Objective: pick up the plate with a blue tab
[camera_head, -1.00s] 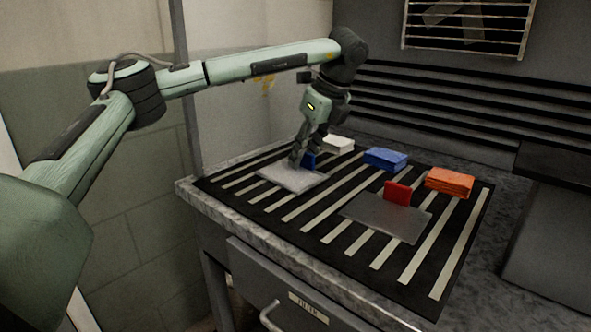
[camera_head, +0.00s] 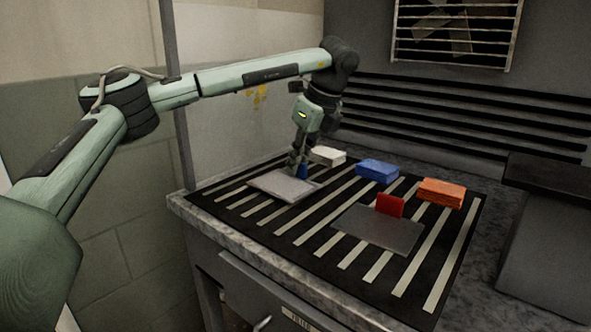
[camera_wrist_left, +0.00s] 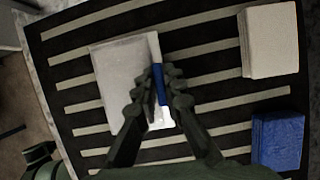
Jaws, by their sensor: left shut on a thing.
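The plate with the blue tab (camera_head: 281,188) is a light grey flat plate at the left of the striped mat. In the left wrist view the plate (camera_wrist_left: 122,75) lies flat-looking, with its blue tab (camera_wrist_left: 159,72) upright near its right edge. My left gripper (camera_head: 297,168) is shut on the blue tab, which shows between its fingers in the left wrist view (camera_wrist_left: 160,90). The fingers hide part of the tab. I cannot tell whether the plate touches the mat. My right gripper is not in view.
A darker grey plate with a red tab (camera_head: 378,232) lies on the striped mat (camera_head: 300,240). White (camera_head: 327,155), blue (camera_head: 378,170) and orange (camera_head: 441,193) blocks stand along the back. A dark box (camera_head: 548,215) is at the right. The bench front edge (camera_head: 240,250) is near.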

